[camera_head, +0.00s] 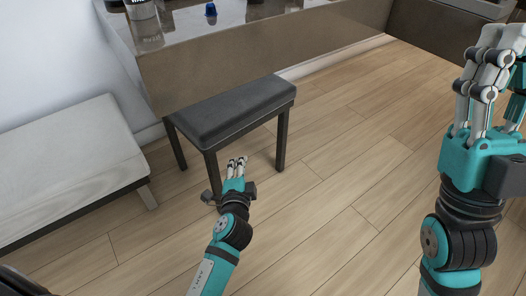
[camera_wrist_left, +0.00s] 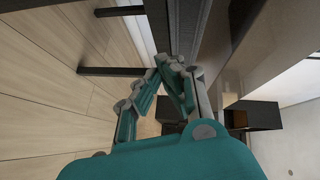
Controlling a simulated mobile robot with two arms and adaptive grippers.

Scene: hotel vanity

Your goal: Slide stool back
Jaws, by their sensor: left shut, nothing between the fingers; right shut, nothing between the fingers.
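The stool (camera_head: 232,110) has a dark padded seat and dark legs. It stands at the front of the vanity in the head view, its far side close to the vanity panel. My left gripper (camera_head: 237,163) is shut and empty, low in front of the stool's near side, between the two front legs and nearer the left one. In the left wrist view the fingertips (camera_wrist_left: 172,62) are at the stool's dark edge (camera_wrist_left: 157,22); I cannot tell whether they touch. My right gripper (camera_head: 487,68) is shut and empty, raised at the right, away from the stool.
A light upholstered bench (camera_head: 65,160) is at the left. The wooden floor (camera_head: 340,170) is clear to the right.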

